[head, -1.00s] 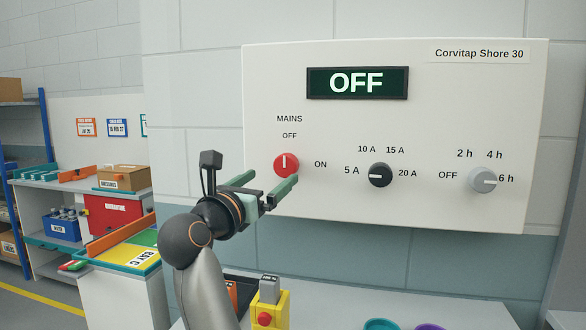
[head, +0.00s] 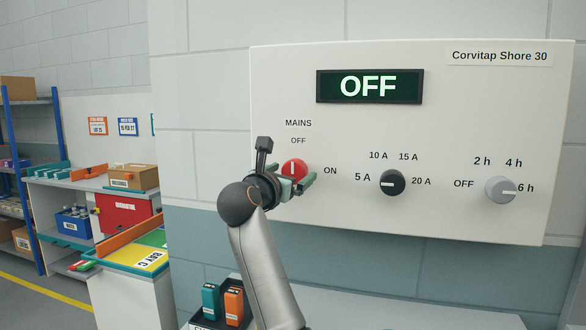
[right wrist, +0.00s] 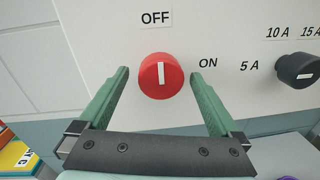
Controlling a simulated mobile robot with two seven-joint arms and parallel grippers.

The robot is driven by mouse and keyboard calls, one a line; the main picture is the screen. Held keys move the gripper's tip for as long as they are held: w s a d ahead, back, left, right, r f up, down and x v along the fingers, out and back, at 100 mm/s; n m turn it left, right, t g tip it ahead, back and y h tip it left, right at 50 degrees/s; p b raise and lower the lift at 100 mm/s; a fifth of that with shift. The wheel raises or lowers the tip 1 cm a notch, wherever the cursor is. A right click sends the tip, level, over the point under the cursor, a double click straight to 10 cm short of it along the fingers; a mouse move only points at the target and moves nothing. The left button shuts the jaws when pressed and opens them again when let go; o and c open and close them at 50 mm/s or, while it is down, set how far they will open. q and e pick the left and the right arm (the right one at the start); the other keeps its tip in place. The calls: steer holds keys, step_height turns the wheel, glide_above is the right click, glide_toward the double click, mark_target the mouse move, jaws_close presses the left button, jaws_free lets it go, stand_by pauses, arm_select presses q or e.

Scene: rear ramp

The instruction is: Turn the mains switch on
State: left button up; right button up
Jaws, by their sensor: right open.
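The mains switch is a red round knob (head: 294,169) on the white panel (head: 400,230), below the MAINS and OFF labels. It also shows in the right wrist view (right wrist: 160,76), where its white mark points straight up to OFF. ON is printed to its right. The display (head: 369,86) reads OFF. My right gripper (head: 300,182) is at the knob, partly covering it in the head view. In the right wrist view its green fingers (right wrist: 164,80) are open, one on each side of the knob, with gaps between. My left gripper is not in view.
To the right on the panel are a black knob (head: 393,182) with amp labels and a grey knob (head: 499,189) with hour labels. Below stands a dark holder with teal and orange items (head: 234,304). Shelves and a workbench are at the left.

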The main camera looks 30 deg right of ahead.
steer(key=shift+w+d, duration=0.4)
steer(key=shift+d, duration=0.2)
steer(key=c, duration=1.4)
